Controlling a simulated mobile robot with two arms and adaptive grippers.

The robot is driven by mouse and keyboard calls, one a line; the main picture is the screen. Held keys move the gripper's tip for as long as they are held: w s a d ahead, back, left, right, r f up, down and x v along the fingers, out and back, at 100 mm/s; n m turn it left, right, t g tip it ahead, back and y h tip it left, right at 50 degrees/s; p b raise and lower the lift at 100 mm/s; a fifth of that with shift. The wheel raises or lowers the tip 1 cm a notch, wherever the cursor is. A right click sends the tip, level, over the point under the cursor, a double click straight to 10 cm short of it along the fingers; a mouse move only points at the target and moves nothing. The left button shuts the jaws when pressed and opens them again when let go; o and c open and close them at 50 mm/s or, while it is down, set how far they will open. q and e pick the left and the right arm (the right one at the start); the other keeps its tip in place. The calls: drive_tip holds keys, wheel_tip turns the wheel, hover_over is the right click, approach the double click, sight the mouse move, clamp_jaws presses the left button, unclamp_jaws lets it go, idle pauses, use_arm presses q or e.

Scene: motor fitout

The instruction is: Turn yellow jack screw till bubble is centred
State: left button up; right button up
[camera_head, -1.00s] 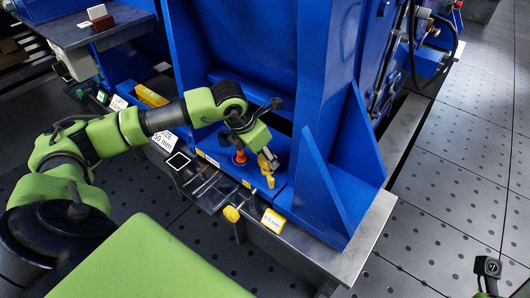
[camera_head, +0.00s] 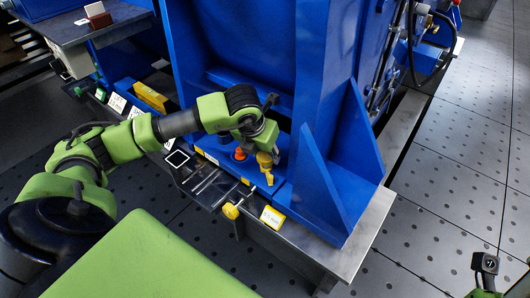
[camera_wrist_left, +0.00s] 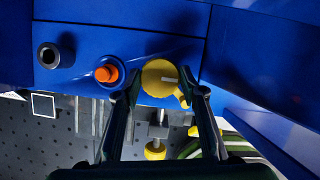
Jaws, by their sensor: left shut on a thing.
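The yellow jack screw (camera_head: 265,161) stands on the blue base beside an orange-capped post (camera_head: 240,154). In the left wrist view its round yellow head (camera_wrist_left: 158,80) carries a pale mark, and a yellow tab sticks out at its lower right. My left gripper (camera_head: 262,147) is over the screw in the head view. In the left wrist view its two dark fingers (camera_wrist_left: 164,92) lie on either side of the yellow head, shut on it. No bubble can be made out in either view. My right gripper is not in view; only part of my right arm shows at the lower right.
A white-framed dark square (camera_head: 177,158) lies left of the screw. A yellow knob (camera_head: 231,211) and a yellow label (camera_head: 272,219) are on the front edge. A blue upright with a slanted rib (camera_head: 336,165) rises close to the right. The dotted floor is clear further right.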

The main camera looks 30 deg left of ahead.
use_arm(q)
drive_tip(key=o, duration=1.1)
drive_tip(key=shift+r, duration=0.15)
drive_tip(key=v, duration=1.2)
